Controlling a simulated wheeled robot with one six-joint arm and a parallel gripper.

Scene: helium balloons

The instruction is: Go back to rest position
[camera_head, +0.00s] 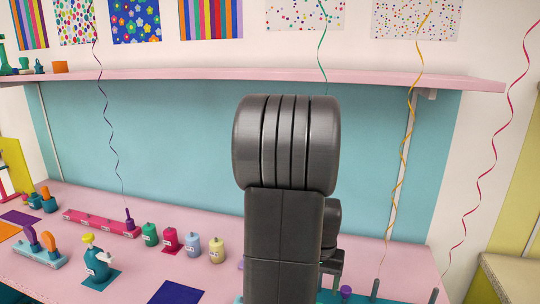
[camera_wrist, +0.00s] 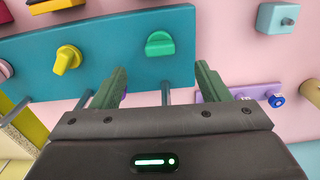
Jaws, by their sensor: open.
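My gripper (camera_wrist: 160,85) shows in the wrist view with its two green fingers apart and nothing between them. It hangs over the pink table near a teal board (camera_wrist: 112,45) that carries a yellow knob (camera_wrist: 67,59) and a green knob (camera_wrist: 160,44). In the head view my dark grey arm stands upright in the middle and hides my gripper and part of the table.
A pink shelf (camera_head: 190,74) runs along the wall above the table (camera_head: 190,268). Several small bottles, including a green one (camera_head: 150,234), and a teal pump bottle (camera_head: 97,264) stand left of my arm. Curly ribbons, one yellow (camera_head: 400,165), hang left and right.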

